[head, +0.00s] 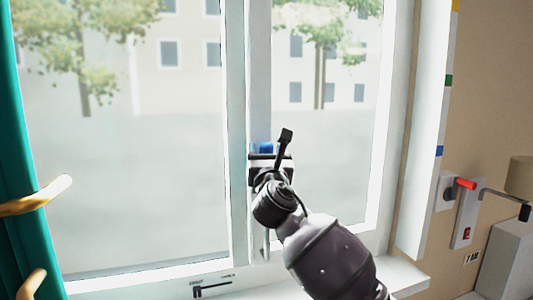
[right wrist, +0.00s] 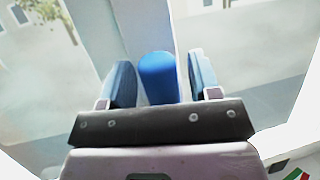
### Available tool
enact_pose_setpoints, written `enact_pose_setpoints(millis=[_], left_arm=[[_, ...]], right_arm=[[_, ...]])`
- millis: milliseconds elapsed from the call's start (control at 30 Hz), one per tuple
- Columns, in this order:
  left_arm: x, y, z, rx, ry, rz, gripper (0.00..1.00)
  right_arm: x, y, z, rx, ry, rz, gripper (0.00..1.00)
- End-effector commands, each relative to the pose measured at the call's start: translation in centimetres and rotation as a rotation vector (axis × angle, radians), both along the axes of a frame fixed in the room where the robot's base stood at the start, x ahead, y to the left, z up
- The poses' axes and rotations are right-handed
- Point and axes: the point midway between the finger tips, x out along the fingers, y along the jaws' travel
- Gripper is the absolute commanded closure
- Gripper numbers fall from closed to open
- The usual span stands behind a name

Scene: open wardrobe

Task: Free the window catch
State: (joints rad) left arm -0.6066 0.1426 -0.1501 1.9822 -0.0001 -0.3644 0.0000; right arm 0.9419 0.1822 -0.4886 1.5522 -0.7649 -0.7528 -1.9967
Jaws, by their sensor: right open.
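The window catch (right wrist: 158,76) shows in the right wrist view as a blue rounded piece on the window's pale upright post. In the head view only a small blue part (head: 265,147) shows above my right gripper (head: 262,158), which hides the rest. My right gripper is open, with one finger on each side of the blue piece in the right wrist view (right wrist: 161,82). A narrow gap shows on both sides, so the fingers look apart from it. My left gripper is not in view.
A small dark handle (head: 212,288) is on the lower window frame. On the right wall are a red-tipped lever (head: 465,183) and a switch plate (head: 466,225), with a lampshade (head: 521,178) beside them.

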Motion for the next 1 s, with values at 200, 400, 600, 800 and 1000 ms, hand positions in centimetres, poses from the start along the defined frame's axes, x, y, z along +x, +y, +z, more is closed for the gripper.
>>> enact_pose_setpoints(millis=[200, 400, 600, 800, 1000], left_arm=[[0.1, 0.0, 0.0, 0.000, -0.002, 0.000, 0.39], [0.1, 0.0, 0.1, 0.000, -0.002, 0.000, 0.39], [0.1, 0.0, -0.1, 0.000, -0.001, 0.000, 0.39], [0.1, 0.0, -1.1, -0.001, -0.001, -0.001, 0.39], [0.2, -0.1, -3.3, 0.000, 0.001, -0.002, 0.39]], right_arm=[[0.0, 0.0, 0.0, 0.000, 0.000, 0.000, 0.74], [0.0, 0.0, 0.0, 0.000, 0.000, 0.000, 1.00], [-0.1, 0.0, -0.1, 0.001, -0.004, 0.000, 1.00], [-0.4, -0.1, -0.4, 0.012, -0.038, 0.000, 1.00], [-1.0, -0.4, -1.1, 0.037, -0.113, -0.001, 1.00]])
